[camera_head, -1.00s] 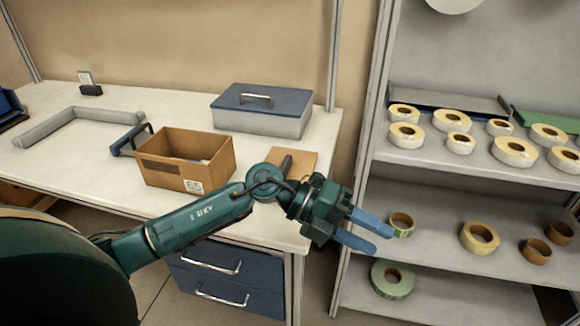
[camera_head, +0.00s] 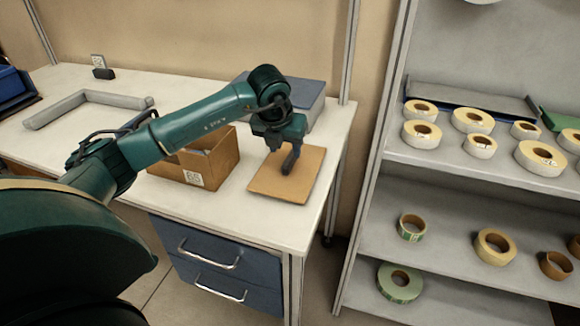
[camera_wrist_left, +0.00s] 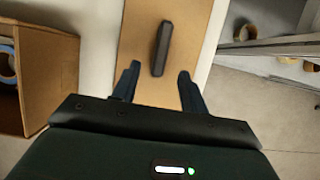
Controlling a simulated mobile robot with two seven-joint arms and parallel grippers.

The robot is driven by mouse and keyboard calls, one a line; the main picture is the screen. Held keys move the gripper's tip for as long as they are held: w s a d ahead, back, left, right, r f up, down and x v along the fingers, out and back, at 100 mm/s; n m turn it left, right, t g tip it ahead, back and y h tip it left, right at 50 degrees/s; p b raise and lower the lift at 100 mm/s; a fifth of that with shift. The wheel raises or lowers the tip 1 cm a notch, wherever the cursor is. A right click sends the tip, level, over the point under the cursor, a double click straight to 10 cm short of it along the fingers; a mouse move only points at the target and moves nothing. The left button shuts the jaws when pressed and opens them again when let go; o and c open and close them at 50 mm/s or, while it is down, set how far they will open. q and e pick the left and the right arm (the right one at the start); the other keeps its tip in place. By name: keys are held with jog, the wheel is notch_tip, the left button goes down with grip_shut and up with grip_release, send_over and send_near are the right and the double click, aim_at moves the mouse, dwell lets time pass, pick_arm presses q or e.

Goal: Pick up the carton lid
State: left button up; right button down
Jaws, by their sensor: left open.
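The carton lid (camera_head: 285,186) is a flat tan board lying on the white worktop, right of the open carton (camera_head: 214,166). It has a dark bar handle, which shows clearly in the left wrist view (camera_wrist_left: 162,48). My left gripper (camera_head: 290,158) points down over the lid. In the left wrist view its two blue fingers (camera_wrist_left: 158,76) are apart and empty, one to each side of the handle's line, with most of the handle ahead of them. In the head view the fingers and handle overlap, so the height gap is unclear. My right gripper is out of view.
A grey box with a blue lid (camera_head: 318,88) stands behind my left arm. A grey angled bar (camera_head: 88,101) lies at the back left of the worktop. Shelves with several tape reels (camera_head: 422,133) stand to the right. The worktop in front of the lid is clear.

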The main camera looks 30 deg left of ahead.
aim_at(289, 159)
pick_arm(q)
jog(key=p+x, duration=0.1)
jog(key=x, duration=0.4)
jog(key=shift+w+f, duration=0.25)
jog(key=shift+c, duration=0.3)
grip_shut()
